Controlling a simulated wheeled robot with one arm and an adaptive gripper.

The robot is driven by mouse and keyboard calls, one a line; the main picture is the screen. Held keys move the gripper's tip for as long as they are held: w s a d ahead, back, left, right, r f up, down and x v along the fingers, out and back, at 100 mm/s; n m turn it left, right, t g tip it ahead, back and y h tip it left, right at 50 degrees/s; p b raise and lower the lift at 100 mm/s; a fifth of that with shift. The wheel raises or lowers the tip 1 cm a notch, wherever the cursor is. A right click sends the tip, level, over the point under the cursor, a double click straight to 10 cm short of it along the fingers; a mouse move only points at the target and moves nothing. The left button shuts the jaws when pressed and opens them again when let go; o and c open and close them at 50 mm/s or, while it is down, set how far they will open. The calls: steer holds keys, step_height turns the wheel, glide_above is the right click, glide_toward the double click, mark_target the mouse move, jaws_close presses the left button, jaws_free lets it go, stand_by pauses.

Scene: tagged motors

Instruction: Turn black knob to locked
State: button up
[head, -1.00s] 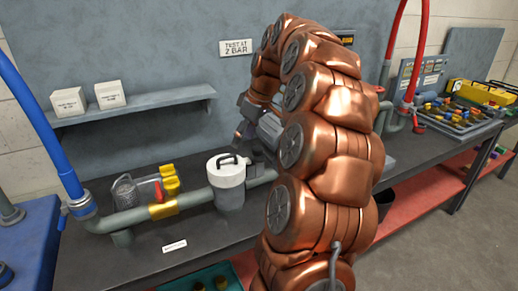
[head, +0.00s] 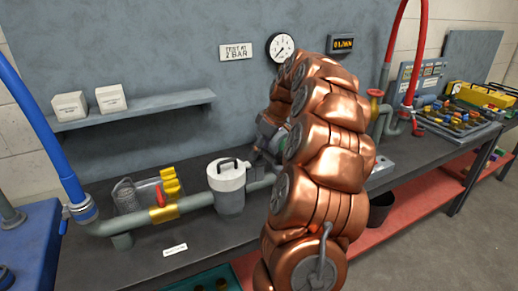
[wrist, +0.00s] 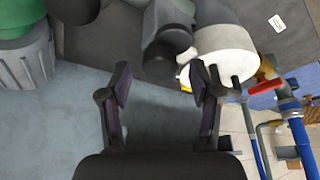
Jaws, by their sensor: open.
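My gripper (wrist: 160,85) is open and empty, its two dark fingers apart over blue-grey surface in the wrist view. A dark rounded part (wrist: 166,48), possibly the black knob, lies just beyond the fingertips, beside a white canister lid (wrist: 222,48); I cannot read its setting. In the head view, the canister (head: 228,186) with its white lid and black handle stands in the pipe line on the bench. My gripper (head: 268,142) is to its upper right, mostly hidden behind my copper arm. The arm also hides the pipe section right of the canister.
The grey pipe (head: 128,221) with yellow valve parts (head: 170,183) runs along the bench. A shelf (head: 150,108) with two white boxes is above. A gauge (head: 282,47) and display (head: 342,44) hang on the back wall. A green-topped ribbed grey body (wrist: 22,60) is close left of my gripper.

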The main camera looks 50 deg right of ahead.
steer(key=shift+w+f, duration=0.2)
steer(key=shift+f, duration=0.3)
steer(key=shift+c, duration=0.3)
steer(key=c, duration=1.1)
steer(key=shift+o, duration=0.2)
